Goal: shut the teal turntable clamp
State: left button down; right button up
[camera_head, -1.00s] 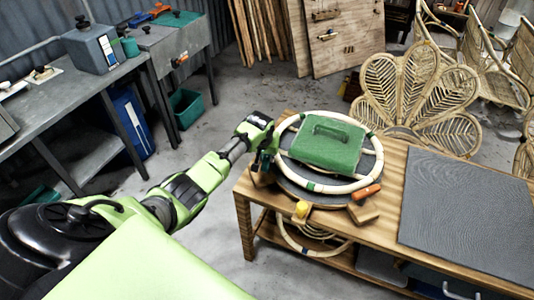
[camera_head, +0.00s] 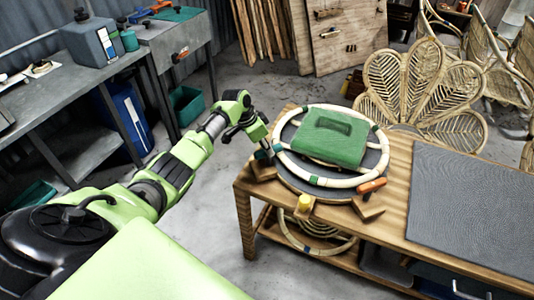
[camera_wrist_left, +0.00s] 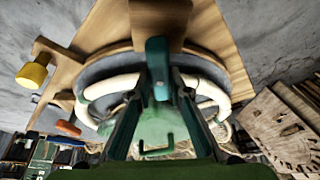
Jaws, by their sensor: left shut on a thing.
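The teal clamp (camera_wrist_left: 157,62) shows in the left wrist view as a teal lever at the near rim of the round grey turntable (camera_head: 296,185). My left gripper (camera_head: 268,151) is at the turntable's left edge, and its two dark fingers are shut on the teal lever. In the head view the fingers mostly hide the clamp. A pale rattan hoop (camera_head: 349,183) with green bands lies on the turntable around a green block (camera_head: 332,151). My right gripper is not in view.
An orange clamp handle (camera_head: 373,185) and a yellow knob (camera_head: 304,203) stand at the turntable's front edge. The wooden bench (camera_head: 392,215) carries a grey mat (camera_head: 470,215) on the right. A rattan fan-shaped back (camera_head: 425,90) stands behind. A grey workbench (camera_head: 60,100) is at left.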

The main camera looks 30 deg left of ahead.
pick_arm(q)
jog(key=shift+m+h+b, duration=0.3)
jog(key=shift+m+b, duration=0.4)
jog(key=shift+m, duration=0.1)
jog(key=c, duration=1.9)
grip_release()
jog(key=shift+s+a+r, duration=0.1)
jog(key=shift+a+r, duration=0.05)
jog(key=shift+r, duration=0.3)
jog(key=v, duration=1.1)
jog(key=shift+r, duration=0.1)
